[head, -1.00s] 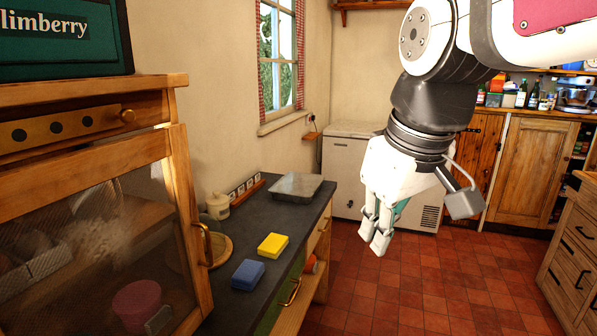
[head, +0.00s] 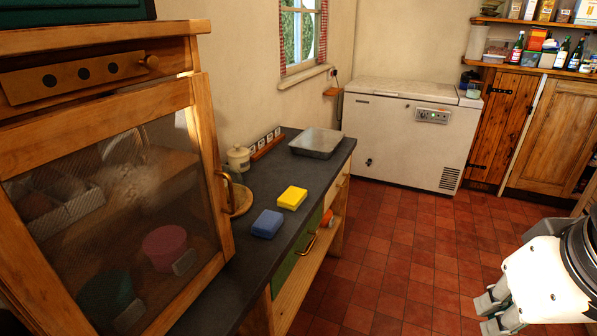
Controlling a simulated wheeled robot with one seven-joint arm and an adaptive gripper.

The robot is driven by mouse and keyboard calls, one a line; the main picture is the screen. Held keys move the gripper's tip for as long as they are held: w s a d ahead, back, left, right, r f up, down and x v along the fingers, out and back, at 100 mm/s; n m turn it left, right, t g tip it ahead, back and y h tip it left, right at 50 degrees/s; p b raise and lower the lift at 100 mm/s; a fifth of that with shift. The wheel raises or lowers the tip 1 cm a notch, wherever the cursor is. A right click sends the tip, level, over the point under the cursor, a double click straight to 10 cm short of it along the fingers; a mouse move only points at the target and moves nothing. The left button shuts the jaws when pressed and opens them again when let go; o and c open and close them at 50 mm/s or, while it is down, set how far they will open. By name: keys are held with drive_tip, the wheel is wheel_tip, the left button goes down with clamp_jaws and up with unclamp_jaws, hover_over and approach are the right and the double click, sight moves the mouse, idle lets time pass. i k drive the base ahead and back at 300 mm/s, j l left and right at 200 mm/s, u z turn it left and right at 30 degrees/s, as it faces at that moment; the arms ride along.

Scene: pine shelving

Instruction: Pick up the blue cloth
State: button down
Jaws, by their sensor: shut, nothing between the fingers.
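The blue cloth (head: 267,223) is a small, block-like blue piece lying flat on the dark countertop (head: 262,255), near its front edge. It lies just in front of a yellow block of similar shape (head: 292,198), and the two are apart. My gripper (head: 492,314) is at the lower right of the head view, over the red tiled floor. It is shut and empty, well to the right of the counter and far from the blue cloth.
A mesh-fronted wooden cabinet (head: 215,160) stands left of the cloth. Behind the cloth are a lidded jar (head: 239,158), a round wooden board (head: 242,200) and a metal tray (head: 316,143). A white chest freezer (head: 395,135) stands at the back. The tiled floor (head: 400,250) is clear.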

sight(267, 225)
drive_tip(key=i+l, duration=0.1)
drive_tip(key=i, duration=0.55)
drive_tip(key=i+l+u, duration=0.1)
drive_tip(key=i, duration=0.5)
